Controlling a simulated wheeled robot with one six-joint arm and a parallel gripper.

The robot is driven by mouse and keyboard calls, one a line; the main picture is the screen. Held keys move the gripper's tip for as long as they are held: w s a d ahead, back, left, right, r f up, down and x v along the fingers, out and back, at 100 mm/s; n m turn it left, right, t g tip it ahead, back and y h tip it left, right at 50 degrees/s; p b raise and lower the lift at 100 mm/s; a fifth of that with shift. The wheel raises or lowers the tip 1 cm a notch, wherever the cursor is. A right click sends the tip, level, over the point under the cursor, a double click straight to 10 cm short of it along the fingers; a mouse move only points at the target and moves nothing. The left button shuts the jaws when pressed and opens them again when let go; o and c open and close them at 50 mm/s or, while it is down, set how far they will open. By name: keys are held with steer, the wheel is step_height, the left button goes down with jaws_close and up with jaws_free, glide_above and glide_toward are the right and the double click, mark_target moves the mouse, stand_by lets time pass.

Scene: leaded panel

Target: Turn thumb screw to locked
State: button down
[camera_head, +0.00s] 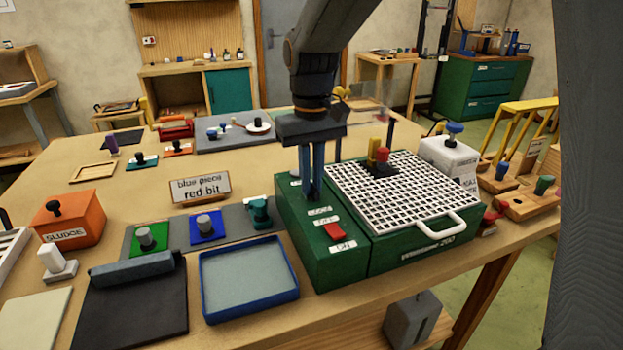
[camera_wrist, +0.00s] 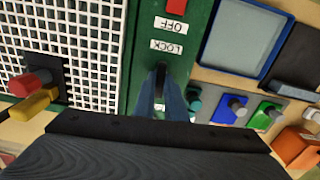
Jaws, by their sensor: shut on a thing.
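My gripper (camera_head: 313,192) points down at the left top panel of the green grinder (camera_head: 330,268). Its blue fingers are shut on a small dark thumb screw. In the wrist view the tip of the thumb screw (camera_wrist: 161,68) shows just past the fingers (camera_wrist: 163,92). A white LOCK label (camera_wrist: 167,46) lies beside the screw, between it and the OFF label (camera_wrist: 170,27). The fingers hide most of the screw, so I cannot tell which way it is turned.
A red switch (camera_head: 333,231) sits on the same panel. A white grid (camera_head: 420,205) with red and yellow posts (camera_head: 383,155) lies to the right. A blue-rimmed tray (camera_head: 248,280) and a teal knobbed piece (camera_head: 259,212) stand to the left.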

steer(key=n+p, duration=0.2)
steer(key=n, duration=0.1)
steer(key=shift+r+n, duration=0.15)
steer(key=shift+n, duration=0.15)
steer(key=n+p, duration=0.2)
steer(key=n, duration=0.2)
steer(key=shift+n, duration=0.3)
steer(key=n+p, duration=0.1)
steer(key=n, duration=0.3)
steer(key=shift+n+p, duration=0.75)
steer(key=shift+n, duration=1.75)
steer(key=c, duration=1.8)
jaws_free()
